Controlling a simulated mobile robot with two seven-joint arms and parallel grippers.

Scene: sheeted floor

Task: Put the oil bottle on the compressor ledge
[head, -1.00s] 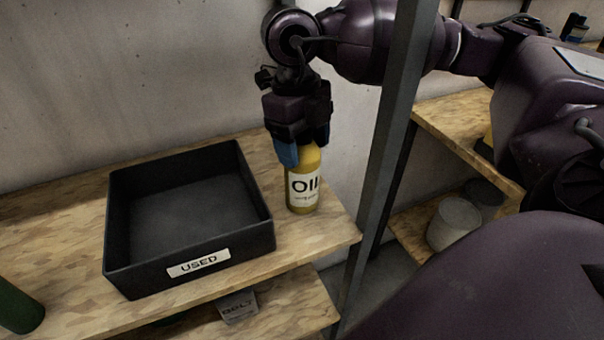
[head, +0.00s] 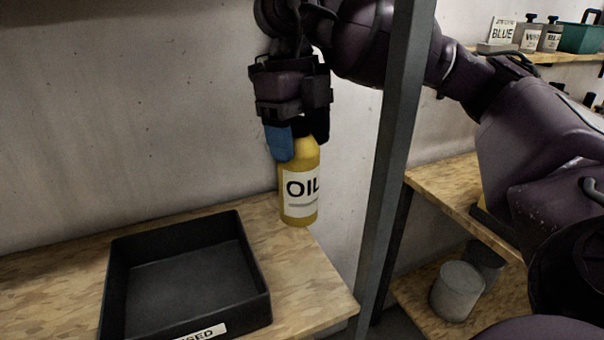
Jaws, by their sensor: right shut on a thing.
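The oil bottle (head: 299,196) is yellow with a white label reading "OIL". It hangs upright below my right gripper (head: 295,142), which is shut on its top. Behind the bottle are the pale wall and the right end of the wooden shelf (head: 310,267); its base appears to be above the board. The blue fingertip covers part of the bottle's top. I cannot make out which surface is the compressor ledge. My left gripper is not in view.
A black open tray (head: 120,290) labelled "USED" stands empty on the shelf, left of the bottle. A grey metal post (head: 393,170) rises close to the right of the bottle. Wooden shelves (head: 455,195) with a pale can (head: 458,292) stand beyond it; labelled bottles (head: 530,38) sit on a ledge upper right.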

